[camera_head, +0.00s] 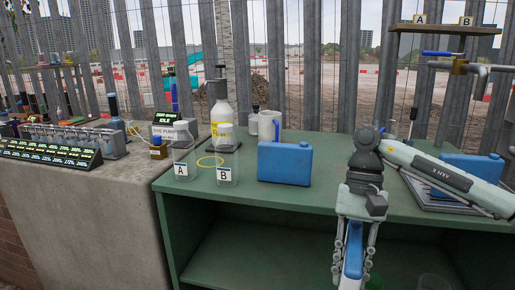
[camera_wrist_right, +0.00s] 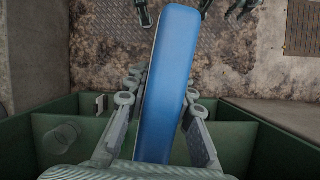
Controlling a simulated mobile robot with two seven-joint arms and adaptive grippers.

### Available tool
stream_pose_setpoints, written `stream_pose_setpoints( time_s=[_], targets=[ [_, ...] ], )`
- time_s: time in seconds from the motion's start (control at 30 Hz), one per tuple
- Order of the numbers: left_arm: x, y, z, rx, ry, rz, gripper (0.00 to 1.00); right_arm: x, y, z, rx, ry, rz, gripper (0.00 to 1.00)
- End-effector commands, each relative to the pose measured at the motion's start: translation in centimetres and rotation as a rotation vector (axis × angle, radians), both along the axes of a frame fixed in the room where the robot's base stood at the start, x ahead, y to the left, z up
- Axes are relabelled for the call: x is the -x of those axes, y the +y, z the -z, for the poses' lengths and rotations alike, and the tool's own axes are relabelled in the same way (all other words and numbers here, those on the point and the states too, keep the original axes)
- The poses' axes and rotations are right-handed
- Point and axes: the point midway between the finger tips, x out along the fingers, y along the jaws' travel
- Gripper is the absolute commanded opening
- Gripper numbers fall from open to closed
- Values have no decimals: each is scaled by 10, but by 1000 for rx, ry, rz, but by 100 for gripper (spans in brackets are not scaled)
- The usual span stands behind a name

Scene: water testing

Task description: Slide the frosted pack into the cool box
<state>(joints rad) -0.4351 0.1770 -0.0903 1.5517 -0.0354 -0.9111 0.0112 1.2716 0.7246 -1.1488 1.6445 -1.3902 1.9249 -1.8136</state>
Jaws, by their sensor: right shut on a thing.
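My right gripper (camera_head: 353,240) points down at the front edge of the green bench. It is shut on a blue slab-shaped pack (camera_head: 354,252), with a finger on either side. The pack also shows in the right wrist view (camera_wrist_right: 168,75), long and narrow between the fingers (camera_wrist_right: 160,100). Its lower end looks whitish in the head view; I cannot tell if that is frost. A blue pack-like container (camera_head: 285,163) stands upright on the bench, and another blue one (camera_head: 475,167) is partly behind my right arm. I cannot make out the cool box for certain. My left gripper is not in view.
The green bench (camera_head: 330,200) has an open shelf below. Two clear jars labelled A (camera_head: 181,160) and B (camera_head: 226,165), a white bottle (camera_head: 222,110) and a white mug (camera_head: 268,124) stand at left. A concrete counter (camera_head: 80,200) adjoins it. Bare bench lies in front of the standing container.

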Motion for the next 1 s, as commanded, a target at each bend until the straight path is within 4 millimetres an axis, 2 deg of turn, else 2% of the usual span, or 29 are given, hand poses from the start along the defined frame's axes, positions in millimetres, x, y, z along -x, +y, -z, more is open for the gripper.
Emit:
stream_pose_setpoints(
  time_s=[0.1, 0.3, 0.77, 0.83, 1.0],
  targets=[
    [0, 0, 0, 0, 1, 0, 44, -4, -7, 26, 0, 1, -174, 0],
    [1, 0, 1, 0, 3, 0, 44, -6, -16, 49, -2, -4, -340, 0],
    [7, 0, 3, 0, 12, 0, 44, -7, -17, 51, 0, -9, -369, 0],
    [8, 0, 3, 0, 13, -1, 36, -7, -17, 51, -2, -7, -366, 0],
    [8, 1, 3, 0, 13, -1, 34, -6, -17, 53, -4, -4, -363, 0]
  ],
)
